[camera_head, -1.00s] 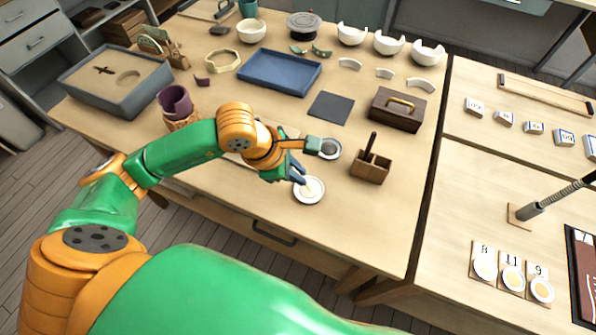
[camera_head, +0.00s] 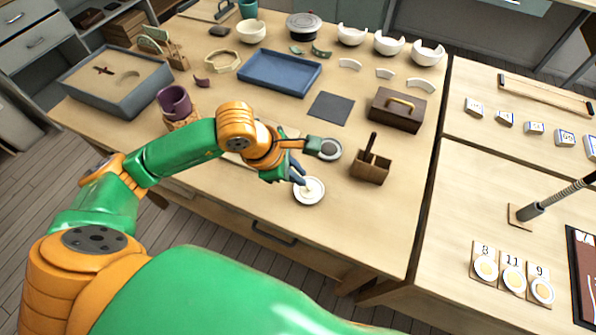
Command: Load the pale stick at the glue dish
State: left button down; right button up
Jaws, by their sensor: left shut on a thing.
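The glue dish (camera_head: 316,197) is a small white round dish with cream-coloured glue, near the front edge of the table. My left gripper (camera_head: 299,178) has its dark fingers pointing down at the dish's upper left side. It is shut on the pale stick, which is mostly hidden by the fingers and hard to tell from the pale glue. Whether its tip touches the glue, I cannot tell. My right gripper is not in view.
A wooden holder (camera_head: 369,173) with an upright dark stick stands right of the dish. A round grey-topped dish (camera_head: 330,149) sits just behind my gripper. A brown box (camera_head: 396,112), dark mat (camera_head: 331,107) and blue tray (camera_head: 279,73) lie farther back. The front right tabletop is clear.

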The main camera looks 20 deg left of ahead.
pick_arm(q)
notch_tip(320, 180, up, 7)
jog(key=p, duration=0.4)
jog(key=shift+f, duration=0.1)
dwell(0.4)
